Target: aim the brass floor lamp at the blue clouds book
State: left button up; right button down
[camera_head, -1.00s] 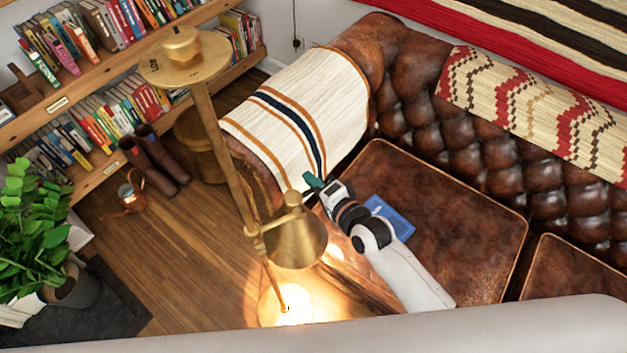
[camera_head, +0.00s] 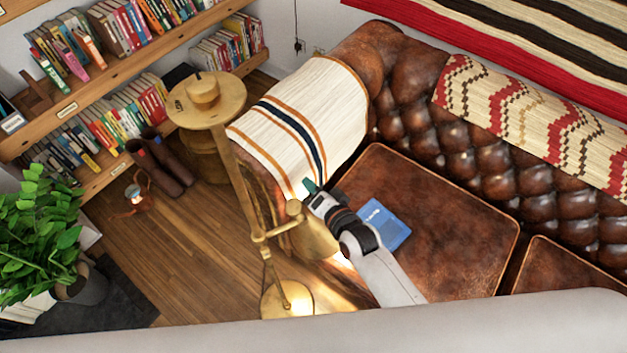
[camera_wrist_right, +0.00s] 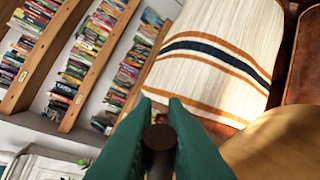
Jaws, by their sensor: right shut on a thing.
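The brass floor lamp (camera_head: 241,190) stands in front of the sofa, with a conical brass shade (camera_head: 314,238). The shade tilts down and to the right. Its light falls on the sofa's front edge and the lamp's round foot (camera_head: 287,300). The blue book (camera_head: 384,223) lies flat on the leather seat, right of the shade. My right gripper (camera_head: 311,187) is at the shade's back end. In the right wrist view its green fingers are shut on a dark round knob (camera_wrist_right: 159,137); brass shows at lower right. My left gripper is out of view.
The leather sofa (camera_head: 430,230) fills the right side, with a striped blanket (camera_head: 300,125) over its arm. Bookshelves (camera_head: 100,80), brown boots (camera_head: 160,165) and a potted plant (camera_head: 45,240) stand at left. Wooden floor (camera_head: 180,240) is open between plant and lamp.

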jog(key=shift+s+a+r+n+h+p, duration=0.1)
jog(key=shift+a+r+n+h+p, duration=0.25)
jog(key=shift+r+n+p, duration=0.4)
jog(key=shift+s+a+n+t+h+p, duration=0.1)
jog(key=shift+a+n+t+h+p, duration=0.2)
jog(key=shift+n+p, duration=0.3)
jog(key=c, duration=1.5)
grip_release()
jog(key=shift+s+d+r, duration=0.1)
jog(key=shift+s+d, duration=0.15)
jog(key=shift+s, duration=0.3)
jog(key=b+v, duration=0.1)
jog(key=v, duration=1)
jog(key=shift+w+r, duration=0.1)
jog(key=shift+r, duration=0.1)
